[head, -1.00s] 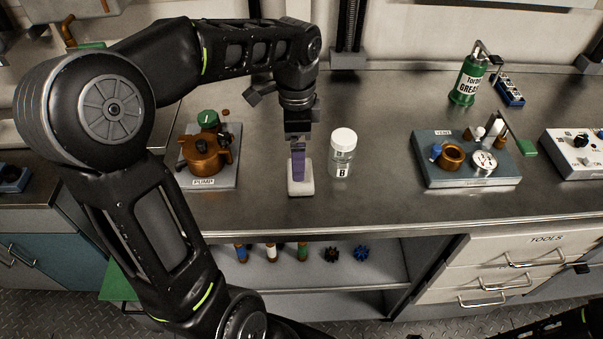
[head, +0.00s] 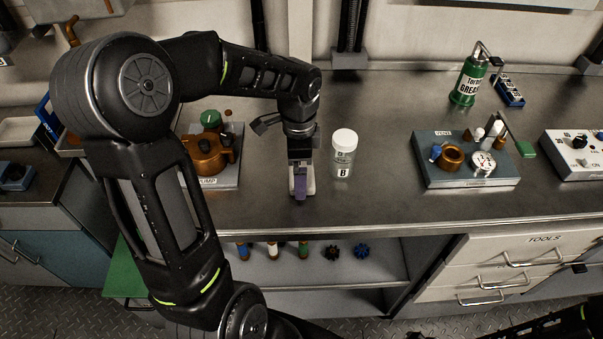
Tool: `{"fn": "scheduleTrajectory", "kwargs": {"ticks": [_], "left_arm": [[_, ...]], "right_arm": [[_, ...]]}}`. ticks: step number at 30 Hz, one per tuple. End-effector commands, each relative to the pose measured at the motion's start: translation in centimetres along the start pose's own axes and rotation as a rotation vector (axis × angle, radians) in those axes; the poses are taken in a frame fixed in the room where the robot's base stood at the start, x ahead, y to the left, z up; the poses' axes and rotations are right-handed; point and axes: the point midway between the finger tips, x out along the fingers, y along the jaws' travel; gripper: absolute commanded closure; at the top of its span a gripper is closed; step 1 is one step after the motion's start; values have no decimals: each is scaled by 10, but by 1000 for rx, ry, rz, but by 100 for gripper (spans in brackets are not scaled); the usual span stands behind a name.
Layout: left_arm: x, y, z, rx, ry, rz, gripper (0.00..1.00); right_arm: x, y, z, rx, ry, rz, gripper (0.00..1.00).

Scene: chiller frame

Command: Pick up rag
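Whether the rag touches the white piece or the bench is hard to tell. The fingertips are small and partly hidden.
A clear jar marked B (head: 343,160) stands close to the right of my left gripper. A copper pump on a grey plate (head: 228,178) is to the left. A vent fixture (head: 465,170) stands farther right. The bench between jar and vent fixture is clear.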

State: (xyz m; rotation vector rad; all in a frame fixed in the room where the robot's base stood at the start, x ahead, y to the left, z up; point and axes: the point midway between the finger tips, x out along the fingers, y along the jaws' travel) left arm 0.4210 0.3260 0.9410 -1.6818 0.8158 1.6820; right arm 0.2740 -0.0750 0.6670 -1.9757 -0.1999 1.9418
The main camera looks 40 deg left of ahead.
Motion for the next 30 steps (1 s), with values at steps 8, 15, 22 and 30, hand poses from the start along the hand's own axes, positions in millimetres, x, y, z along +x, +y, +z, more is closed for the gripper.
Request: {"fn": "scheduleTrajectory", "kwargs": {"ticks": [8,15,22,30], "left_arm": [[0,0,0,0,0,0,0],[0,0,0,0,0,0,0],[0,0,0,0,0,0,17],[0,0,0,0,0,0,39]], "right_arm": [[0,0,0,0,0,0,64],[0,0,0,0,0,0,64],[0,0,0,0,0,0,64],[0,0,0,0,0,0,64]]}}
